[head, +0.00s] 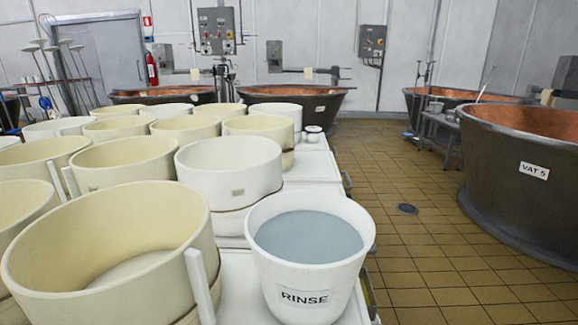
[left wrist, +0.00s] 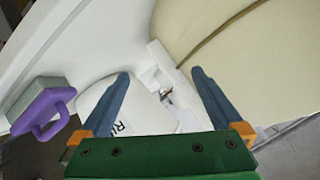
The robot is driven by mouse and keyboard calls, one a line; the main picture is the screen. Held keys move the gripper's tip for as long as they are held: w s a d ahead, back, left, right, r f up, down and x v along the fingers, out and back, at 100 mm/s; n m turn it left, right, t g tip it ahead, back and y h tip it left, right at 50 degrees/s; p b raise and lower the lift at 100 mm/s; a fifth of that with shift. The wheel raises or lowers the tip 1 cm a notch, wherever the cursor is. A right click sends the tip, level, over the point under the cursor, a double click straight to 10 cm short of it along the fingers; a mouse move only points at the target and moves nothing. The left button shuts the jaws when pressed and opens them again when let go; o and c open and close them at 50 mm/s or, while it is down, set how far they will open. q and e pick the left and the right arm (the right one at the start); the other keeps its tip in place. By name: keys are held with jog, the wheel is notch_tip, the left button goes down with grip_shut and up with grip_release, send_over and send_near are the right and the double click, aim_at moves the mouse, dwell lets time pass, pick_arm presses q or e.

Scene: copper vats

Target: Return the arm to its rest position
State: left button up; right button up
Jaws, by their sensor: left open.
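My left gripper (left wrist: 160,73) shows in the left wrist view, with two blue fingers on orange bases and a green body. The fingers are spread apart and nothing is held between them. Beyond the fingers is the white rinse bucket (left wrist: 103,103), with part of its lettering visible. In the head view the rinse bucket (head: 310,237) stands upright, filled with grey-blue liquid, at the front of the white table (head: 240,285). Neither arm shows in the head view, and my right gripper is in no view.
Several cream moulds (head: 110,235) crowd the table left of the bucket. A purple-handled grey block (left wrist: 40,110) is left of my left gripper in the wrist view. Vat 5 (head: 520,185) stands at the right, with open tiled floor (head: 420,240) between.

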pick_arm(q)
jog(key=s+d+f+n+g+h, duration=0.2)
jog(key=s+d+f+n+g, duration=0.15)
jog(key=s+f+g, duration=0.8)
jog(key=s+f+t, duration=0.2)
jog(key=s+f, duration=0.2)
jog(key=f, duration=1)
jog(key=s+a+f+g, duration=0.1)
jog(key=s+a+f, duration=0.2)
jog(key=s+f, duration=0.9)
notch_tip(320, 180, up, 19)
jog(key=s+p, duration=0.1)
jog(key=p, duration=1.8)
jog(key=shift+s+y, duration=0.2)
jog(key=shift+y, duration=0.1)
jog(key=shift+g, duration=0.25)
